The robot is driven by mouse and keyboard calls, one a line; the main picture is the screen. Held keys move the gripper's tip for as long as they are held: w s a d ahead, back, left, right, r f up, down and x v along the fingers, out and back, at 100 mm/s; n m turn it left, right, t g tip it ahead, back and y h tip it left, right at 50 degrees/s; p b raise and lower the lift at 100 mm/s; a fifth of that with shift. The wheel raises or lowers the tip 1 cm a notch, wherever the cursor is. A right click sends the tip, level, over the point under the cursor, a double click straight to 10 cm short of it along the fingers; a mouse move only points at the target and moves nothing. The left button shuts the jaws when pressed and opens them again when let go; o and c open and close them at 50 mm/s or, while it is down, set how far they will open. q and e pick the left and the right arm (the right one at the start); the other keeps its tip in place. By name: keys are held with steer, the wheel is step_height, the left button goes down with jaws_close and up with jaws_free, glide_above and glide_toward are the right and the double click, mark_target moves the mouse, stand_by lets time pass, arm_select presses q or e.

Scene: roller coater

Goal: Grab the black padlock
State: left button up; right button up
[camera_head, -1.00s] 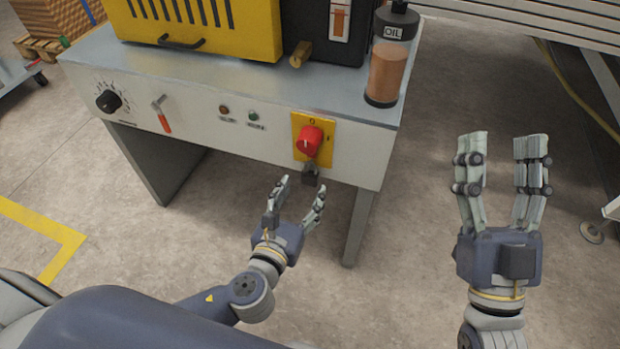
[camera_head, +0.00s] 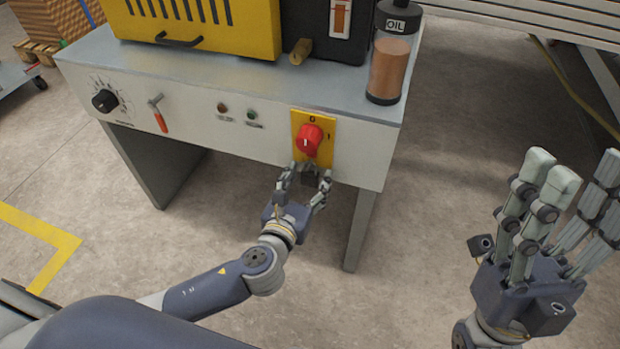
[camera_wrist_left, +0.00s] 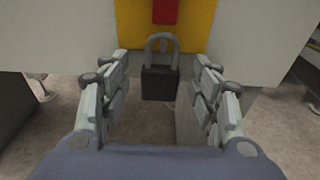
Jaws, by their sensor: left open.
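The black padlock (camera_head: 309,180) hangs below the red rotary switch (camera_head: 310,141) on its yellow plate, at the front panel of the machine. In the left wrist view the padlock (camera_wrist_left: 160,82) hangs upright, its grey shackle at the lower edge of the yellow plate. My left gripper (camera_head: 307,172) is open, with its fingers on either side of the padlock. In the left wrist view the gripper (camera_wrist_left: 162,85) shows a gap between the fingers and the padlock on both sides. My right gripper (camera_head: 575,190) is open and empty at the right, away from the machine.
The machine's front panel (camera_head: 200,118) also carries a black dial (camera_head: 105,100), an orange-handled lever (camera_head: 159,115) and two small indicators. An oil bottle (camera_head: 390,65) stands on the top near the right edge. A table leg (camera_head: 359,225) is just right of my left gripper.

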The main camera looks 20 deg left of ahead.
arm_select(q)
steer(key=shift+w, duration=0.1)
steer(key=c, duration=1.2)
